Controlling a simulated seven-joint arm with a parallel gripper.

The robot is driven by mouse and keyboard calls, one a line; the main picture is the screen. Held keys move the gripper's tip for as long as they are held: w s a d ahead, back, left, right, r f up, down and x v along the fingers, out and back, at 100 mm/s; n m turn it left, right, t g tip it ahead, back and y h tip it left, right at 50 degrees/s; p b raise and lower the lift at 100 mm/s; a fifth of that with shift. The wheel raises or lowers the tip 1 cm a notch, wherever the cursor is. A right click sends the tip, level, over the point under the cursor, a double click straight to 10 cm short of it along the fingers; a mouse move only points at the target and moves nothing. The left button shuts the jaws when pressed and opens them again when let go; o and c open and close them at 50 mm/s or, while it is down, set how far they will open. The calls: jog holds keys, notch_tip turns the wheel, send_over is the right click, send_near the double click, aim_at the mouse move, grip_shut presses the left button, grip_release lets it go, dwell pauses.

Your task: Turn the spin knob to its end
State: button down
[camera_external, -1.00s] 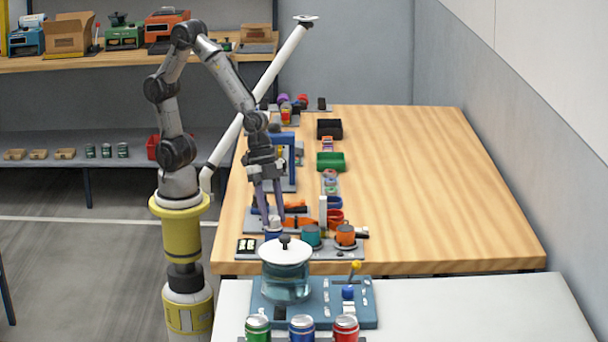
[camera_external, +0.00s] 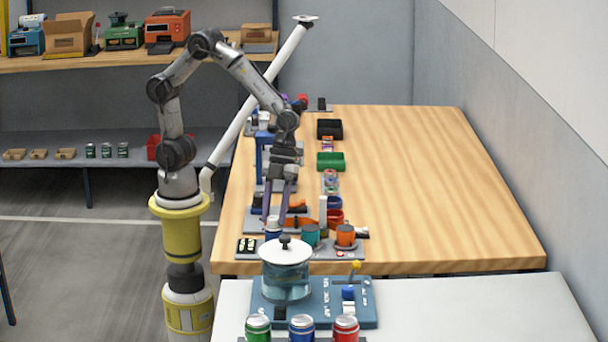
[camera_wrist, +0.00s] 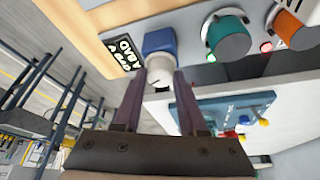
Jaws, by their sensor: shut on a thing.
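A row of knobs stands on a grey panel (camera_external: 352,254) at the near left of the wooden table. One has a blue base (camera_external: 272,235) and a white cylindrical top (camera_wrist: 160,72). My gripper (camera_external: 273,217) reaches down to it. In the wrist view my gripper (camera_wrist: 161,76) has one finger on each side of the white top and is shut on it. A teal knob (camera_wrist: 229,38) and an orange knob (camera_wrist: 290,30) sit beside it. No label shows which one is the spin knob, and the turn angle cannot be read.
A display (camera_wrist: 122,52) is on the panel beside the blue base. A glass pot with a white lid (camera_external: 285,250) stands close in front, with several cans nearer. Orange and red parts (camera_external: 300,222) lie just behind the panel. The table's right side is clear.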

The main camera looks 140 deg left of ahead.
jog(key=shift+a+m+g, duration=0.1)
jog(key=shift+m+g, duration=0.4)
jog(key=shift+m, duration=0.7)
jog(key=shift+c, duration=2.3)
grip_release()
jog(key=shift+r, duration=0.1)
jog(key=w+v, duration=0.1)
jog(key=v, duration=1.2)
jog(key=shift+s+a+r, duration=0.2)
jog(key=shift+s+r, duration=0.05)
jog(key=shift+s, duration=0.15)
